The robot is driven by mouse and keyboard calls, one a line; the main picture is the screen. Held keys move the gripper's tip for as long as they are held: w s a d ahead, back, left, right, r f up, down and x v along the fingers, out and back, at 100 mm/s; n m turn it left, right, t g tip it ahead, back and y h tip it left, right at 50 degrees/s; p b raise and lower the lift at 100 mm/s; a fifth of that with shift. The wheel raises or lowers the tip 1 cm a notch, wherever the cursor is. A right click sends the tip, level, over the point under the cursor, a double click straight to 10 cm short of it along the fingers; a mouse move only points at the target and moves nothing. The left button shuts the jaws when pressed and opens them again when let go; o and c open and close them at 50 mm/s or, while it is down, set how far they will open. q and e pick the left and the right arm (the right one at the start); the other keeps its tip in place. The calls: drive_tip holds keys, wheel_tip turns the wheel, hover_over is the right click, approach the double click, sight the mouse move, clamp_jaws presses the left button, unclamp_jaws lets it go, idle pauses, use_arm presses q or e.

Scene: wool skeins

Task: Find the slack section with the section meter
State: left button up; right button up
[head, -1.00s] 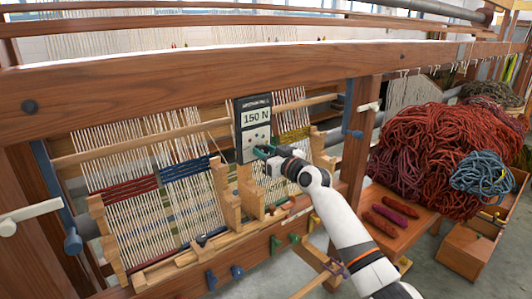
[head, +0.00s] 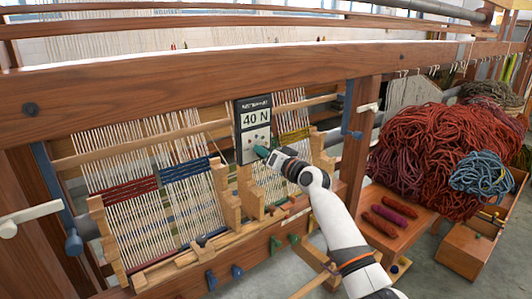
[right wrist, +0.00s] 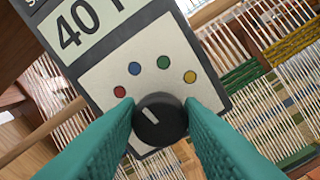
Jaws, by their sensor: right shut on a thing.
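The section meter (head: 251,104) is a dark upright box on the loom with a grey face. Its display reads 40 N. In the right wrist view the meter's face (right wrist: 180,65) carries red, blue, green and yellow dots above a black knob (right wrist: 160,135). The knob's white mark points up and left, towards the red and blue dots. My right gripper (head: 264,153) is shut on the knob, with one teal finger on each side. Pale warp sections with a red band (head: 130,187), a blue band (head: 186,168) and a yellow-green band (head: 295,136) hang around the meter.
A thick wooden beam (head: 200,83) crosses above the meter. Wooden posts (head: 225,195) stand between the warp sections. Blue and green pegs line the lower rail. A large red wool heap (head: 440,140) and a blue skein (head: 482,175) lie at the right.

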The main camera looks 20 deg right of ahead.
drive_tip(key=shift+m, duration=0.5)
drive_tip(key=o, duration=1)
drive_tip(key=shift+c, duration=0.2)
drive_tip(key=b+v, duration=0.2)
drive_tip(key=v, duration=1)
